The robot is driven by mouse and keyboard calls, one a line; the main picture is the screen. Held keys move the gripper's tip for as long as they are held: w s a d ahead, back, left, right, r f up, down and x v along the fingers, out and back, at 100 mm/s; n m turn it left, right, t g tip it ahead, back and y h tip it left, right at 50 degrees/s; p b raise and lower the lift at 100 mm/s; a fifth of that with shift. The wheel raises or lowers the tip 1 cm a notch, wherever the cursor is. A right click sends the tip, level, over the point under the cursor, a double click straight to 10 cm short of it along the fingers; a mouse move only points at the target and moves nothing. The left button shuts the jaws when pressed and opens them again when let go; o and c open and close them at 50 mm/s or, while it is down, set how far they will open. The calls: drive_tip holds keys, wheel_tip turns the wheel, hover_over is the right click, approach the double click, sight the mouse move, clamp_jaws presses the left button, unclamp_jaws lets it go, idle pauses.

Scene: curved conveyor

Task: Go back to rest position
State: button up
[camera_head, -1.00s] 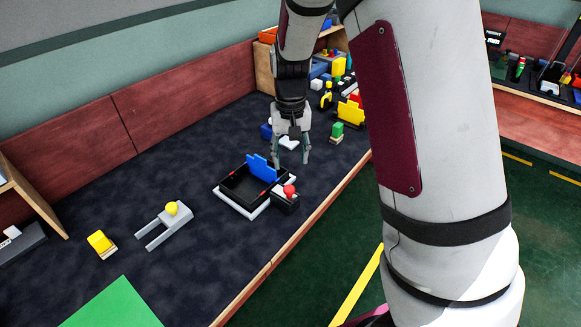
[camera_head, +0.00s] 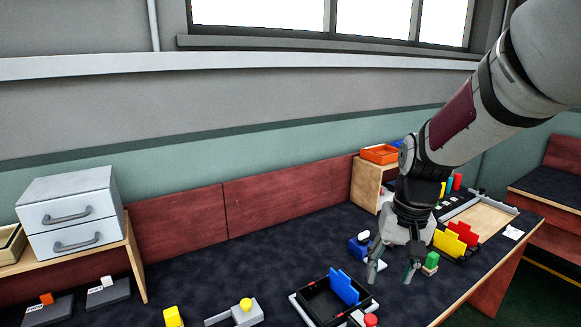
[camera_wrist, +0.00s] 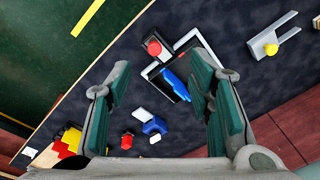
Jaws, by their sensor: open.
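My gripper (camera_head: 391,271) is open and empty above the dark table, with its fingers pointing down. A red knob (camera_head: 370,320) shows beside that tray. My arm reaches in from the upper right.
A white drawer unit (camera_head: 70,215) is on a shelf at left. The table's middle left is clear.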

drive_tip(key=s+r+t, duration=0.1)
drive_tip(key=s+r, duration=0.2)
drive_tip(key=s, duration=0.4)
drive_tip(key=s+r+n+t, duration=0.1)
drive_tip(key=s+r, duration=0.2)
drive_tip(key=s, duration=0.5)
drive_tip(key=s+a+r+n+t, duration=0.1)
drive_tip(key=s+r, duration=0.3)
drive_tip(key=s, duration=0.3)
drive_tip(key=shift+s+h+p, duration=0.2)
drive_tip(key=shift+h+p, duration=0.1)
drive_tip(key=shift+p, duration=0.15)
